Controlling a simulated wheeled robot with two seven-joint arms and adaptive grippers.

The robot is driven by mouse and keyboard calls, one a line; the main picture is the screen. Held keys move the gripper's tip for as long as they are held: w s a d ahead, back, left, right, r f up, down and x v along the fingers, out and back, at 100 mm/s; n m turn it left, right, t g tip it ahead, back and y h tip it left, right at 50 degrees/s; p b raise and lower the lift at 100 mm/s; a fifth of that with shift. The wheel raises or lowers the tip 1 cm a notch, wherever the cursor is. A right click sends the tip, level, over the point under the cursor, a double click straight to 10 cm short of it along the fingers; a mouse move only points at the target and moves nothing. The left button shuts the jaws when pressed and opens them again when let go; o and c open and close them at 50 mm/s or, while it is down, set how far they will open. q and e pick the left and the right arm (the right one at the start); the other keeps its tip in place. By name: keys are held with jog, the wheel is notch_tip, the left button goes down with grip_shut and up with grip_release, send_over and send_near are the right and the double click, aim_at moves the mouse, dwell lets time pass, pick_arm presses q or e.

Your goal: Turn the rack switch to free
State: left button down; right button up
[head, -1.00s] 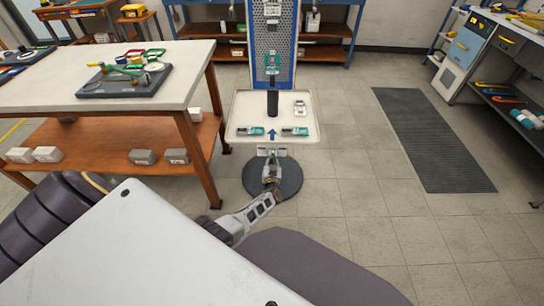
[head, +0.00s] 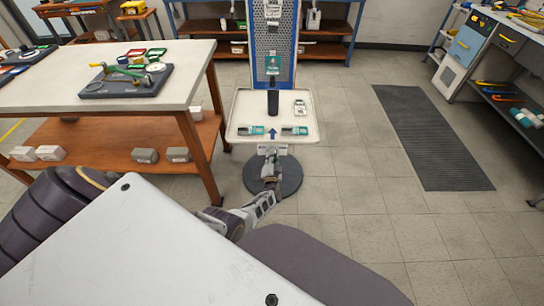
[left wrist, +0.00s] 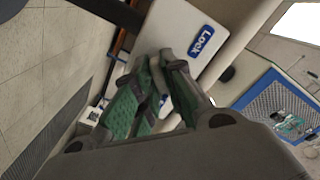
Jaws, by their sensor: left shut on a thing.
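The rack is a blue-framed pegboard (head: 258,60) above a white tray (head: 240,108), on a round dark base (head: 290,178). In the left wrist view a white plate with a blue "Lock" label (left wrist: 201,41) lies just past my fingertips. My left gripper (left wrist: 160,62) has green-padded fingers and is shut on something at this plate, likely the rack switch. The switch itself is hidden by the fingers, so its setting cannot be read. In the head view my left gripper (head: 271,160) is at the tray's front edge. My right gripper is not in view.
Two green-and-white items (head: 250,130) (head: 294,130) lie on the tray beside a blue arrow. A workbench (head: 185,90) stands close on the left. A dark floor mat (head: 430,135) lies on the right, with open floor between it and the rack.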

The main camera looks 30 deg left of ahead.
pick_arm(q)
jog(key=shift+d+f, duration=0.1)
jog(key=c, duration=1.5)
grip_release()
